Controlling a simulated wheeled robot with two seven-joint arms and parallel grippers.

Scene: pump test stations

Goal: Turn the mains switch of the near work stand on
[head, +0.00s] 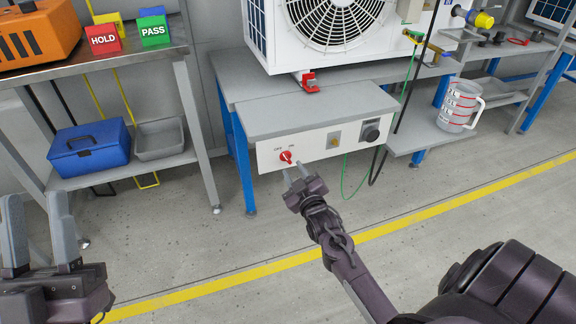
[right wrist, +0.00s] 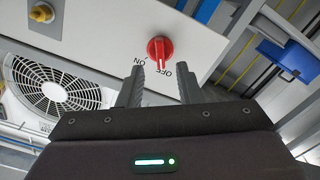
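The mains switch (head: 286,157) is a red rotary knob on the white front panel (head: 312,152) of the near work stand (head: 310,112). OFF and ON are printed above it. In the right wrist view the knob (right wrist: 159,48) appears upside down, its pointer between the labels and seeming nearer OFF. My right gripper (head: 296,176) is open just in front of and below the knob. Its fingers (right wrist: 161,75) are spread to either side of the knob's line, empty and apparently short of it. My left gripper (head: 38,200) is open and empty at the lower left.
A fan unit (head: 335,25) stands on the stand. Hoses hang beside a jug (head: 459,105). A bench (head: 100,56) with a blue toolbox (head: 90,147) below is left. The floor in front is clear.

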